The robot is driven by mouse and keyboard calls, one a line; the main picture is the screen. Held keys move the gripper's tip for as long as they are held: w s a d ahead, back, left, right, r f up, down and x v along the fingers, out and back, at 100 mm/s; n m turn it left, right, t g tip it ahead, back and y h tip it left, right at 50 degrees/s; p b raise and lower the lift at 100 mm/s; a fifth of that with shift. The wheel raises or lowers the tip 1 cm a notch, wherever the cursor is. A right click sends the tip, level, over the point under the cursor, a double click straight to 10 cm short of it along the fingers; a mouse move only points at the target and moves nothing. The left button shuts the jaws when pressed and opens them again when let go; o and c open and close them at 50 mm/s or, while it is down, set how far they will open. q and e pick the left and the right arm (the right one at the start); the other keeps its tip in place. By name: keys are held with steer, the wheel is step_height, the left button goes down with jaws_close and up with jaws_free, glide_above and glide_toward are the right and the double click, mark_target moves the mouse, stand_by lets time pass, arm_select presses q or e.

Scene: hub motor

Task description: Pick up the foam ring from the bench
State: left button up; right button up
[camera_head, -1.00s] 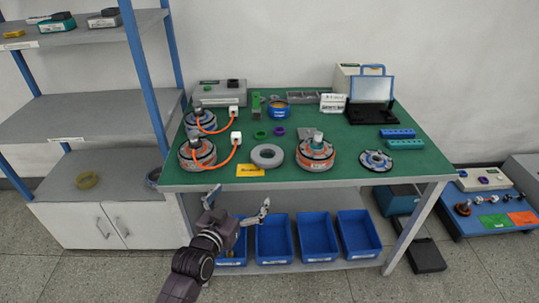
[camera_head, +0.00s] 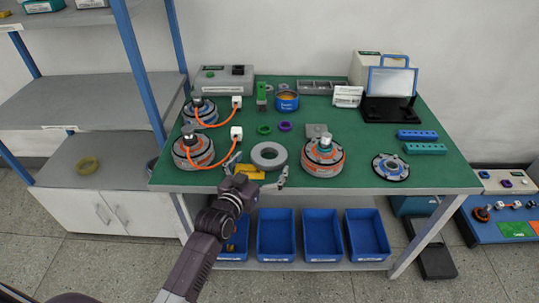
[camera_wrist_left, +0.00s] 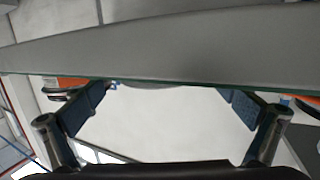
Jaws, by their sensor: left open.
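The foam ring (camera_head: 268,155) is a thick grey ring lying flat on the green bench top (camera_head: 355,178) near its front edge. My left gripper (camera_head: 261,166) is at the front edge, just in front of the ring, with its fingers spread and nothing between them. In the left wrist view the open fingers (camera_wrist_left: 162,105) frame the bench's grey edge (camera_wrist_left: 170,45). A thin grey arc shows at that edge between them, probably the ring. I cannot tell the exact gap to the ring. My right gripper is not in view.
An orange-and-grey motor (camera_head: 193,151) with an orange cable stands left of the ring, another motor (camera_head: 323,158) right of it. A yellow card (camera_head: 250,173) lies partly behind my gripper. Small green (camera_head: 264,130) and purple (camera_head: 285,126) rings lie behind. Blue bins (camera_head: 276,235) sit below.

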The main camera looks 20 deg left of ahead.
mark_target(269, 156)
arm_select(q)
steer(key=w, duration=0.3)
steer(key=shift+w+d+f, duration=0.2)
steer(key=shift+w+d, duration=0.2)
steer(key=shift+w+f, duration=0.1)
steer(key=shift+w, duration=0.3)
steer(key=c, duration=0.9)
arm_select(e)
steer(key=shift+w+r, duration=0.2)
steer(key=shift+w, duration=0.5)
